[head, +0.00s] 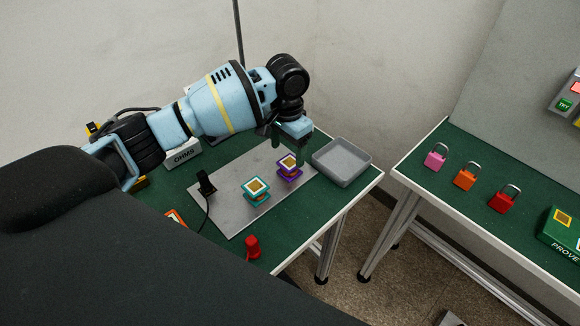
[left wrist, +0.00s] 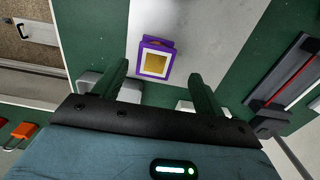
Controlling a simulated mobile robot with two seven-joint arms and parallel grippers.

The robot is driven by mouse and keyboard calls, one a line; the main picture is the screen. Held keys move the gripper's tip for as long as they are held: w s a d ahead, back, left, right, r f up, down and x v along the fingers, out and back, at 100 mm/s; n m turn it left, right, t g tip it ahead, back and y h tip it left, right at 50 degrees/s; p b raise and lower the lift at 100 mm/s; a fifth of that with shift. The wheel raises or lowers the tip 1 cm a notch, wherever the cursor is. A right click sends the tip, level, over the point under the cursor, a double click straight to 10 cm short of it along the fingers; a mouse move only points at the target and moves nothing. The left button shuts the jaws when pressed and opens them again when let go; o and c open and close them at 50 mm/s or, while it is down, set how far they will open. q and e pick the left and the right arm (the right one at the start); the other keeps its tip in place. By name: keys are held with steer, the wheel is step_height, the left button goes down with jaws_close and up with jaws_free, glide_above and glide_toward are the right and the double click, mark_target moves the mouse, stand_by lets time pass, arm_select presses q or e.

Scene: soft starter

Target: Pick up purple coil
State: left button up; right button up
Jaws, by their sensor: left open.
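The purple coil (head: 289,167), with a gold square centre, stands on a grey mat (head: 226,207) on the green table. My left gripper (head: 289,143) is open and points down, just behind and above it in the head view. In the left wrist view the purple coil (left wrist: 157,60) lies beyond the open fingers of my left gripper (left wrist: 160,85), roughly centred between them. Nothing is between the fingers, and they look apart from the coil. My right gripper is not in view.
A teal coil (head: 256,190) stands close by on the mat. A grey tray (head: 343,162) is to the right. A black probe (head: 205,184) with a cable, a red probe (head: 252,247) and an OHMS meter (head: 184,155) are around. Padlocks (head: 465,176) sit on another table.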

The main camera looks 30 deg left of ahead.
mark_target(290, 162)
arm_select(q)
steer(key=shift+s+d+f, duration=0.1)
steer(key=shift+d+f, duration=0.1)
steer(key=shift+f, duration=1.05)
steer(key=shift+d+f, duration=0.15)
steer(key=shift+f, duration=1.1)
steer(key=c, duration=1.1)
steer(key=shift+c, duration=0.2)
steer(key=shift+r, duration=0.1)
